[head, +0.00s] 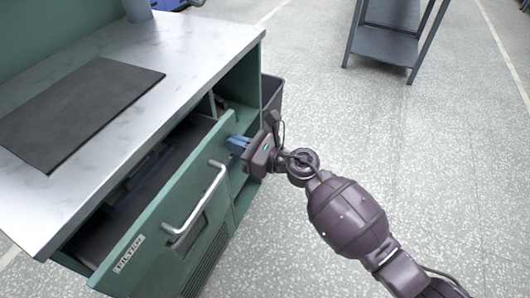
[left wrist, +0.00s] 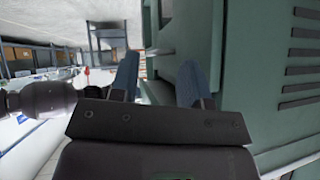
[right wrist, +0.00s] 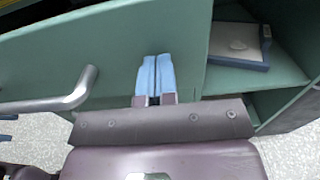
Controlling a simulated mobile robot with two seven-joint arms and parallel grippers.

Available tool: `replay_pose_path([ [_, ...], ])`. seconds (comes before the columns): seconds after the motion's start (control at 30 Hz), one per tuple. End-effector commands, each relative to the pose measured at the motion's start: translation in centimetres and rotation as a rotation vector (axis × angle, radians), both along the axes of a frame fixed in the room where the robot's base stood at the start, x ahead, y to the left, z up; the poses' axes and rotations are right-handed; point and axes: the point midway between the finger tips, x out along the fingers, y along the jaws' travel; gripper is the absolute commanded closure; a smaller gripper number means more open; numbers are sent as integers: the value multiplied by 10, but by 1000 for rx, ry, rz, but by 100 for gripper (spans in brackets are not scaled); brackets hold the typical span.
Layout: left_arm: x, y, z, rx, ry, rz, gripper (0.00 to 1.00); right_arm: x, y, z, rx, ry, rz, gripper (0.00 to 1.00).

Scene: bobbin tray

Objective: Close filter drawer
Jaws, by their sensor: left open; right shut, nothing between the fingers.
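The filter drawer (head: 140,235) has a green front with a FILTER label and a metal bar handle (head: 196,200). It stands pulled out from the green cabinet, and its dark inside shows behind the front. My right gripper (head: 236,145) is shut and empty, with blue fingertips at the right end of the drawer front. In the right wrist view the fingers (right wrist: 155,75) point at the green front, right of the handle (right wrist: 60,100); I cannot tell whether they touch. My left gripper (left wrist: 158,82) is open and empty, beside a green slotted panel (left wrist: 297,60).
A metal worktop (head: 190,50) with a dark mat (head: 75,110) lies above the drawer. An open shelf compartment (right wrist: 260,75) right of the drawer holds a grey-blue item (right wrist: 240,45). A dark bin (head: 271,92) stands beside the cabinet. The speckled floor to the right is clear up to a grey rack (head: 385,45).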

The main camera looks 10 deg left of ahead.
Motion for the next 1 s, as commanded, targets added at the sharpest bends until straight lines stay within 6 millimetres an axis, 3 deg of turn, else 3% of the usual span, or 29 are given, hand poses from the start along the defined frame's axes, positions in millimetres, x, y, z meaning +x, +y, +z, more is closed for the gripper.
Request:
replay_pose_path([
  [0.2, 4, -3, 0, 9, -13, -14, 57, 13, 41, -3, 1, 5, 2, 100],
  [0.4, 5, -3, 1, 14, -17, -20, 57, 19, 61, -2, 0, 4, 1, 100],
  [1.0, 5, -3, 2, 13, -25, -22, 57, 23, 71, 3, 4, -2, -2, 100],
])
